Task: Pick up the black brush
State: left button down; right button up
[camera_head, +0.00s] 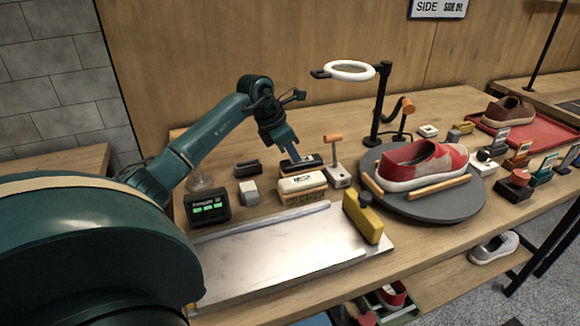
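A low black block, which looks like the black brush (313,161), lies on the wooden bench behind a cream-topped brush (301,182). My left gripper (290,157) reaches down from the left arm, with its fingers right at the black block. The fingers overlap the block in the picture. I cannot tell whether they touch it or how far apart they are. A second small black object (247,168) lies to the left of the gripper. My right gripper is out of view.
A red sneaker (428,162) sits on a round grey turntable (440,207) at right. An orange-handled tool (337,165) and a ring lamp (349,70) stand close by. A metal tray (280,250), yellow block (363,218) and display box (207,208) are nearer. The tray is clear.

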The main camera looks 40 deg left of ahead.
aim_at(289, 163)
pick_arm(q)
jog(key=f, duration=0.3)
jog(key=shift+s+f+g, duration=0.1)
jog(key=shift+s+g, duration=0.3)
jog(key=r, duration=0.6)
jog(key=w+r, duration=0.1)
jog(key=r, duration=0.2)
jog(key=shift+a+r+p, duration=0.3)
jog(key=shift+a+r, duration=0.05)
jog(key=shift+r, duration=0.05)
jog(key=shift+s, duration=0.1)
jog(key=c, duration=2.1)
grip_release()
jog(key=shift+c, duration=0.2)
jog(key=o, duration=1.7)
